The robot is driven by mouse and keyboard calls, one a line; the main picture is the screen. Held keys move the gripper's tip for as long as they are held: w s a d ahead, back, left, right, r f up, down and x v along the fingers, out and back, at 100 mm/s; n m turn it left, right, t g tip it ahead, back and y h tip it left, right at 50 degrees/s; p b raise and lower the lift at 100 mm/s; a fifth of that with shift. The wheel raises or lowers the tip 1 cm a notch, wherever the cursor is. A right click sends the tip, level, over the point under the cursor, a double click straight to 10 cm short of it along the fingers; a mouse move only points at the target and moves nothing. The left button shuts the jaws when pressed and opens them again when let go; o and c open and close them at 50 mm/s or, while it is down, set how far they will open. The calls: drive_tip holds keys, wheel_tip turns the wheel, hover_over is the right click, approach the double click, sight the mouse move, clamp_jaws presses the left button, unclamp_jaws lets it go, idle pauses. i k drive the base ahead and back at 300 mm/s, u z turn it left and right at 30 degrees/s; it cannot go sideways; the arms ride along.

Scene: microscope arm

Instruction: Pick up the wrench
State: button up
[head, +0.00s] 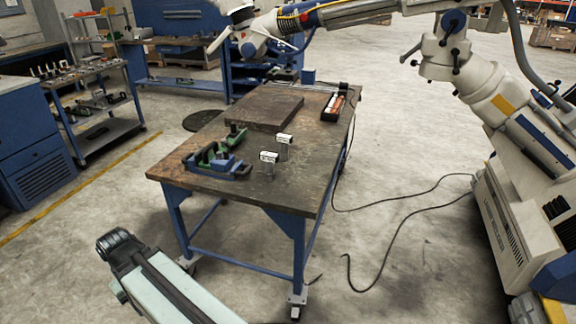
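I cannot make out a wrench for certain in the head view. On the workbench (225,185) stand two small upright metal pieces with pale tops, a front one (268,158) and a rear one (284,139); I cannot tell what they are. A pale green link with a dark rounded end (118,243) shows at the bottom left, in front of the bench and apart from it, and looks like part of my arm. No gripper fingers show in this view.
A blue and green clamp-like fixture (215,160) sits at the bench's front left. A dark plate (264,112) and a tray (334,106) lie behind. A large white jointed arm (480,80) reaches over from the right. Cables (390,208) cross the floor; a shelf cart (95,100) stands left.

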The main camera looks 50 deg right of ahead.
sight(269, 158)
drive_tip(key=z, duration=0.2)
drive_tip(key=i, duration=1)
drive_tip(key=u, duration=0.05)
